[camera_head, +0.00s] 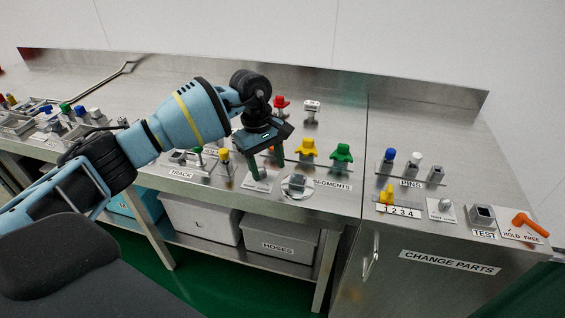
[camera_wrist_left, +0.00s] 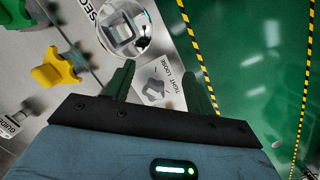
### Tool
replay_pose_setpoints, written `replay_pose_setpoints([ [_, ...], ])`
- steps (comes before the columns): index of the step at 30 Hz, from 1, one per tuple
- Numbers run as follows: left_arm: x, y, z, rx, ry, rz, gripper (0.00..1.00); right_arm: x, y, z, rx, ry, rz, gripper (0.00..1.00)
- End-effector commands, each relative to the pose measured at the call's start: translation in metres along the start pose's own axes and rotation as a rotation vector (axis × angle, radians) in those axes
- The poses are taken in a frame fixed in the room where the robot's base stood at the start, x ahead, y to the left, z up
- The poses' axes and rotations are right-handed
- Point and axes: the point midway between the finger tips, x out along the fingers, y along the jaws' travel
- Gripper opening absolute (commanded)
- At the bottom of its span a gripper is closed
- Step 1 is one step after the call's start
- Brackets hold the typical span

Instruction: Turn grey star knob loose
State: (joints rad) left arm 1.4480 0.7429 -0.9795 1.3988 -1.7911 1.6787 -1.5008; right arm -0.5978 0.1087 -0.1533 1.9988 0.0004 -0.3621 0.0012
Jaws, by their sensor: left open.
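The grey star knob (camera_wrist_left: 153,89) sits on a small white plate marked TIGHT and LOOSE (camera_wrist_left: 166,76) in the left wrist view. My left gripper (camera_wrist_left: 158,84) is open, with one dark green finger on each side of the knob in that view. I cannot tell whether either finger touches it. In the head view my left gripper (camera_head: 267,169) points down over the bench front, above the small plate (camera_head: 257,183). The gripper largely hides the knob there. My right gripper is not in view.
A round clear disc over a grey block (camera_head: 297,185) stands close to the right of the gripper. Yellow (camera_head: 308,150) and green (camera_head: 342,154) knobs stand behind it. A yellow-topped post (camera_head: 223,157) is at its left. The bench's front edge is close.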

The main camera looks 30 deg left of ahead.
Motion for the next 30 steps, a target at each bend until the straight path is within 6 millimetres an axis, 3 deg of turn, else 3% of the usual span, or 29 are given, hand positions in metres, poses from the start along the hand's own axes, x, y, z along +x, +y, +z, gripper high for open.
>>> replay_pose_setpoints([
  [1,-0.014,-0.003,-0.017,0.008,0.058,-0.019,0.55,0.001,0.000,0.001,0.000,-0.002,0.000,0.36],
  [4,-0.033,-0.009,-0.036,0.020,0.132,-0.051,0.55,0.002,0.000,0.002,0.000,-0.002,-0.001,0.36],
  [12,-0.042,-0.013,-0.046,0.025,0.170,-0.072,0.55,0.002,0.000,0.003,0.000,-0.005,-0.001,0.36],
  [17,-0.032,-0.014,-0.047,0.025,0.167,-0.073,0.55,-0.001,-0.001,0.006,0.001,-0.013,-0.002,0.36],
  [30,0.026,-0.018,-0.056,0.025,0.166,-0.070,0.55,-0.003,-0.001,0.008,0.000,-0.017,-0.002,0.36],
])
